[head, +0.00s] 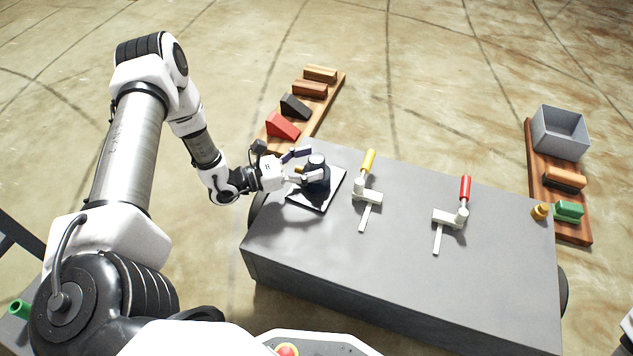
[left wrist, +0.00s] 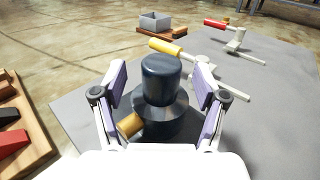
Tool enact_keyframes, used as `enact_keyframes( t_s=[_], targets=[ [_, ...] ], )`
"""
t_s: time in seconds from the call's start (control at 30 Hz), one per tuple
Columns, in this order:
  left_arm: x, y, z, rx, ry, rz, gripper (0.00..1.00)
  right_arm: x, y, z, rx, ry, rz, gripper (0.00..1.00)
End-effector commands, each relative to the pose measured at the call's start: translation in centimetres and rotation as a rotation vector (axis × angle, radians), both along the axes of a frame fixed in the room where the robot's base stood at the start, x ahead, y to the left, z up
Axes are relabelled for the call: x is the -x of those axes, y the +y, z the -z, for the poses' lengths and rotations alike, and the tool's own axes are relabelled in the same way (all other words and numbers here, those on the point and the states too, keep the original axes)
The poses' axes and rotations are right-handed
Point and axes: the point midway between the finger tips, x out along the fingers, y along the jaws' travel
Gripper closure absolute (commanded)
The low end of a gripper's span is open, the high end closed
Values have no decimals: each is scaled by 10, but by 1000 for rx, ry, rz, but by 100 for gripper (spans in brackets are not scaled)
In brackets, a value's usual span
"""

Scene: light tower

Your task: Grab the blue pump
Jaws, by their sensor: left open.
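The blue pump (head: 318,174) is a dark blue, stepped round body standing upright on a dark square plate (head: 328,198) at the table's left end. In the left wrist view the pump (left wrist: 161,82) fills the middle, with a brass-coloured stub (left wrist: 130,125) on its lower left side. My left gripper (head: 301,167) is open at the pump's left side. In the left wrist view its fingers (left wrist: 160,88) stand on either side of the pump, with gaps visible near the top. Whether they touch it lower down is hidden. My right gripper does not show.
A yellow-handled clamp (head: 367,180) and a red-handled clamp (head: 456,213) stand on the grey table (head: 400,270). A brass piece (head: 540,212) and green block (head: 568,211) are at right, near a grey bin (head: 560,134). A wooden board (head: 325,105) with blocks lies behind the pump.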

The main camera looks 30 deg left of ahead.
Motion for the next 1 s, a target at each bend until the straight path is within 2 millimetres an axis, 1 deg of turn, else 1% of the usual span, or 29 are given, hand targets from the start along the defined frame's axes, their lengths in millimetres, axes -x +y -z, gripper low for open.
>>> enact_keyframes(
  t_s=[0.03, 0.1, 0.3, 0.33, 0.37, 0.4, 0.47, 0.5, 0.53, 0.87, 1.0],
  targets=[
    [-7, -6, 4, -1, -1, 4, 28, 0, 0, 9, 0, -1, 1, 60],
    [-13, -10, 3, -1, 1, 3, 28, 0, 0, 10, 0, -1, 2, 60],
    [-15, -11, 1, 0, 3, 1, 28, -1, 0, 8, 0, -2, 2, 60],
    [-15, -11, 1, 0, 3, 1, 31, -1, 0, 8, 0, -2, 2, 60],
    [-15, -11, 1, 0, 3, 1, 42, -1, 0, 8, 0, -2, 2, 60],
    [-14, -11, 1, 0, 3, 1, 56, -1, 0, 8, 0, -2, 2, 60],
    [-14, -11, 1, 0, 3, 2, 77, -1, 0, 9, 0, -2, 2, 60],
    [-14, -11, 1, 0, 3, 2, 92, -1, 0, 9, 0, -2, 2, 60],
    [-14, -11, 1, 0, 3, 2, 100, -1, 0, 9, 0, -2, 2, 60],
    [-15, -11, -1, 1, -1, 2, 100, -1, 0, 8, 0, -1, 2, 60],
    [-15, -11, -7, 1, -1, 2, 100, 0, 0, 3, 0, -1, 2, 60]
  ],
)
